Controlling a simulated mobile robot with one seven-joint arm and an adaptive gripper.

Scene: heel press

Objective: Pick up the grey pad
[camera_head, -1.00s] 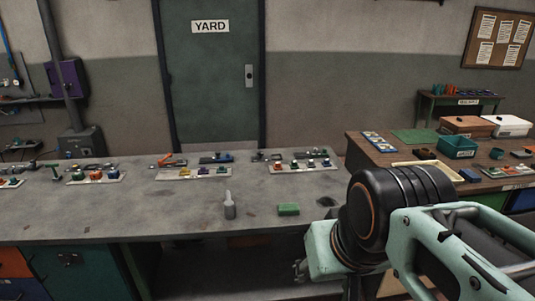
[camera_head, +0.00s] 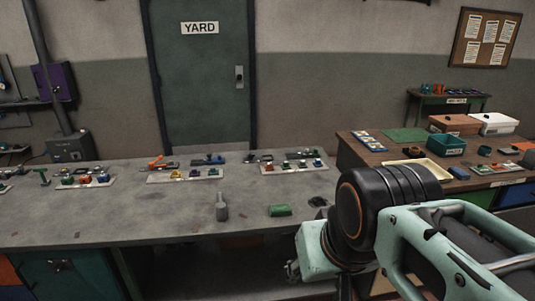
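No pad that is clearly grey can be made out in the head view. A green block (camera_head: 280,210) lies near the front of the grey workbench (camera_head: 120,222). A small grey bottle-shaped thing with a narrow top (camera_head: 222,208) stands to its left. A dark flat item (camera_head: 318,201), too small to identify, lies to its right beside my arm. My gripper (camera_head: 292,270) shows only as a small part at the lower end of my arm, low in front of the bench edge. Its fingers are too hidden to tell open from shut.
Pale trays with small coloured parts (camera_head: 185,175) line the back of the bench. A brown table (camera_head: 400,165) at right holds a teal bin (camera_head: 446,146), a white box (camera_head: 493,123) and a yellowish tray. The bench's middle and left front are mostly clear.

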